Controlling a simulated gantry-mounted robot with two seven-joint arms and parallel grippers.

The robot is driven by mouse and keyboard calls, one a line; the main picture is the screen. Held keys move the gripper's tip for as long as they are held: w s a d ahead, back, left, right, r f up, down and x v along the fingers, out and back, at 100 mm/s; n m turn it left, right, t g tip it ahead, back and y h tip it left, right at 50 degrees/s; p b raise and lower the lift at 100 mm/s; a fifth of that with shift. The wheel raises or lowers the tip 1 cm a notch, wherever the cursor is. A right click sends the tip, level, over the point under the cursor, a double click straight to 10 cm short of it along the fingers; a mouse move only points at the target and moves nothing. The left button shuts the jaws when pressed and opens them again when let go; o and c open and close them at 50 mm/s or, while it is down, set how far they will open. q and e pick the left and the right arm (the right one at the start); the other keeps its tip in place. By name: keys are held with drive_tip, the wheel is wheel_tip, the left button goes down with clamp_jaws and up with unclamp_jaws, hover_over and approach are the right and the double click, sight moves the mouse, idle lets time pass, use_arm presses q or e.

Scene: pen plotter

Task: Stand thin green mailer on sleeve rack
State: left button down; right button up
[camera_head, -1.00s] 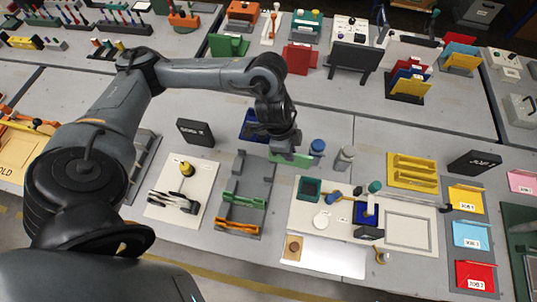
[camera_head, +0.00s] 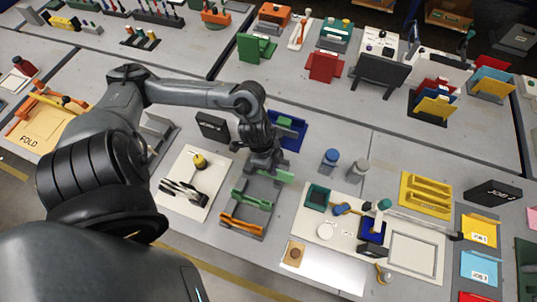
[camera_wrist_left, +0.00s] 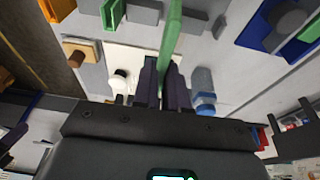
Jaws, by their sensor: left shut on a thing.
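My left gripper (camera_head: 268,166) is shut on the thin green mailer (camera_head: 285,177), a pale green strip seen nearly edge-on, held above the back end of the grey rack. In the left wrist view the mailer (camera_wrist_left: 171,38) stands between the two fingers (camera_wrist_left: 163,85) and points away from the camera. The grey rack (camera_head: 262,187), which I take as the sleeve rack, has a darker green piece (camera_head: 252,199) and an orange piece (camera_head: 240,226) across its front half. The gripper hides part of its back end. I cannot tell whether the mailer touches the rack. My right gripper is out of view.
A blue tray (camera_head: 301,137) stands behind the gripper.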

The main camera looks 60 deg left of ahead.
use_arm(q)
drive_tip(key=shift+w+a+f+b, duration=0.4)
drive_tip(key=shift+w+a+f, duration=0.15)
drive_tip(key=shift+a+f, duration=1.2)
drive_tip(key=shift+w+a+f+b, duration=0.4)
drive_tip(key=shift+w+a+f, duration=0.15)
drive_tip(key=shift+a+f, duration=1.2)
drive_tip(key=shift+w+a+f+b, duration=0.4)
drive_tip(key=shift+w+a+f, duration=0.15)
drive_tip(key=shift+a+f, duration=1.2)
drive_tip(key=c, duration=1.2)
unclamp_jaws()
drive_tip(key=shift+d, duration=0.1)
drive_tip(key=shift+o, duration=0.2)
drive_tip(key=shift+r, duration=0.1)
